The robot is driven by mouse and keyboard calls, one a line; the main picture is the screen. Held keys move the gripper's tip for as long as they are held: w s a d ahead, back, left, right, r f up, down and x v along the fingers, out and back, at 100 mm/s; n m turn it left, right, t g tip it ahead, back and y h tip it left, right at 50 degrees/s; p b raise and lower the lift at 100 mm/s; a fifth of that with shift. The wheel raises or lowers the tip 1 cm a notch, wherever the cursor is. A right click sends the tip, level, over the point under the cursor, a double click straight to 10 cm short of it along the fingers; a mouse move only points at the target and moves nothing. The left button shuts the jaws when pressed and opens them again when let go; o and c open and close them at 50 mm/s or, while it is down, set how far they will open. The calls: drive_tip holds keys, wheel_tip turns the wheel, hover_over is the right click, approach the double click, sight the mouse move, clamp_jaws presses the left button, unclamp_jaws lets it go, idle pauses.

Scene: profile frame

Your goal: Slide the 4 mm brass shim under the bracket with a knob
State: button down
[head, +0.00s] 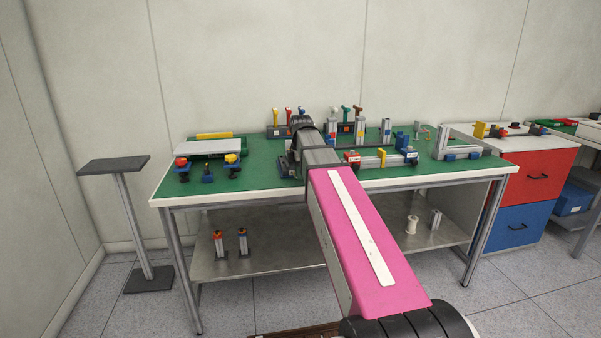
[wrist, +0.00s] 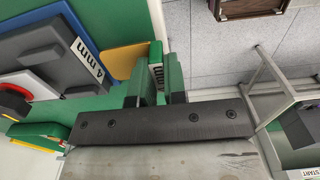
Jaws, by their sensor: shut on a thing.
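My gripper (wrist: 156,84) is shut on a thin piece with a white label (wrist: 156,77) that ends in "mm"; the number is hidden. A yellow, brass-like plate (wrist: 125,60) shows beside the left finger; I cannot tell if it is part of the held piece. A dark grey block (wrist: 50,55) carries a "4 mm" label. A red knob (wrist: 14,92) shows at the left edge of the wrist view. In the head view, my arm hides the gripper and the held piece. Red (head: 181,163) and yellow (head: 232,158) knobs stand near the bench's front left. I cannot tell which belongs to the bracket.
The green-topped bench (head: 265,160) holds a white plate (head: 208,147), colored-handled tools (head: 288,116) at the back, and a rail fixture with blue and red ends (head: 381,158). A grey stand (head: 113,165) is left. Red and blue drawers (head: 538,175) are right.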

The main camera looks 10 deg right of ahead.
drive_tip(key=shift+w, duration=0.1)
drive_tip(key=shift+w, duration=1.3)
drive_tip(key=shift+w, duration=3.45)
idle(1.3)
drive_tip(key=c, duration=1.1)
unclamp_jaws()
wheel_tip(320, 180, up, 11)
drive_tip(key=shift+f, duration=0.1)
